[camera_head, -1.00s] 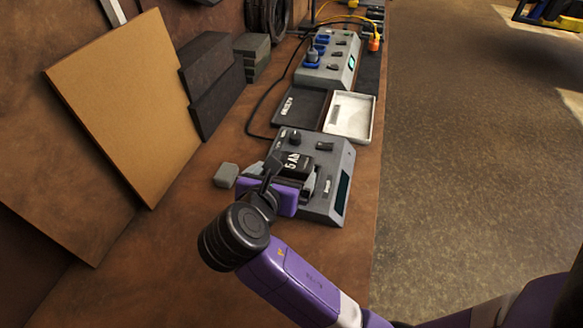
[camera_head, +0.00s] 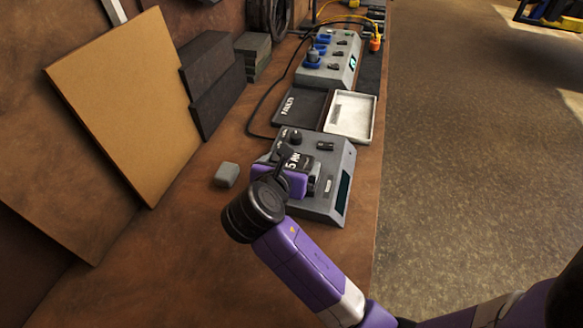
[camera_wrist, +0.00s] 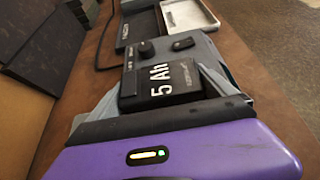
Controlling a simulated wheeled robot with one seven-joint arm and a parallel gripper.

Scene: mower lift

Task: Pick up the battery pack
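The battery pack (camera_head: 295,163) is a dark block marked "5 Ah", seated on a grey charger-like unit (camera_head: 338,157) on the bench. In the wrist view the battery pack (camera_wrist: 165,84) is straight ahead, its label facing me. My gripper (camera_head: 290,178) is purple and sits low over the near side of the unit, hiding part of the pack. In the wrist view my gripper (camera_wrist: 165,100) looks open, with a grey finger on either side of the pack. Whether the fingers touch it is hard to tell.
A small grey block (camera_head: 227,174) lies left of the unit. Behind it are a dark tray (camera_head: 300,108), a white tray (camera_head: 350,116) and a second grey unit (camera_head: 330,70) with cables. A tan board (camera_head: 125,100) leans at left. The near bench is clear.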

